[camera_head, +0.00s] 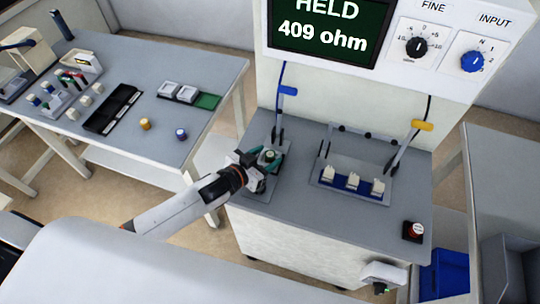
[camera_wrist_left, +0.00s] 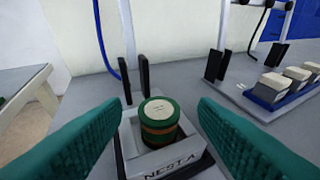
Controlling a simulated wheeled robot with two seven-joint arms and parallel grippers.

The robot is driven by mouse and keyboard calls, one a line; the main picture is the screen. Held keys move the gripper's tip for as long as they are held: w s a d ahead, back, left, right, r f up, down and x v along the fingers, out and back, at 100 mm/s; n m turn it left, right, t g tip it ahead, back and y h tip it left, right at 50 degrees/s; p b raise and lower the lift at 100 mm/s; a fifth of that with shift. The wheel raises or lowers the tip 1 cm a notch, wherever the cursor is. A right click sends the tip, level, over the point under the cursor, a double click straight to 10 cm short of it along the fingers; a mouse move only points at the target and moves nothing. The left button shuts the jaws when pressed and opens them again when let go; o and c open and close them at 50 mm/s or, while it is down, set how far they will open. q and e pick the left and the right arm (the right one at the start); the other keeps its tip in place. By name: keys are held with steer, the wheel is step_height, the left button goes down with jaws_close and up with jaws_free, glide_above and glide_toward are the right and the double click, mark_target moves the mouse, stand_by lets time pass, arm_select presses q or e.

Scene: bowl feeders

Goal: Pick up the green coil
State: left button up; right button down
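The green coil (camera_wrist_left: 158,124) is a short upright cylinder with a pale cap and a copper-brown band. It sits in a light grey holder (camera_wrist_left: 130,138) marked NESTA. In the head view, the coil (camera_head: 270,155) is on the left part of the grey test bench. My left gripper (camera_head: 266,158) is at it, and in the wrist view its teal fingers (camera_wrist_left: 158,106) are spread on either side of the coil. Gaps show between each finger and the coil. My right gripper is not visible.
Two dark upright posts (camera_wrist_left: 136,80) stand just behind the holder. A blue-handled lever (camera_head: 287,91) rises behind it. A blue rack (camera_head: 350,183) with white-topped pieces is to the right. A side table (camera_head: 195,75) at left carries trays and more coils. The display reads HELD, 409 ohm.

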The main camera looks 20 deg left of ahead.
arm_select(q)
steer(key=c, duration=1.1)
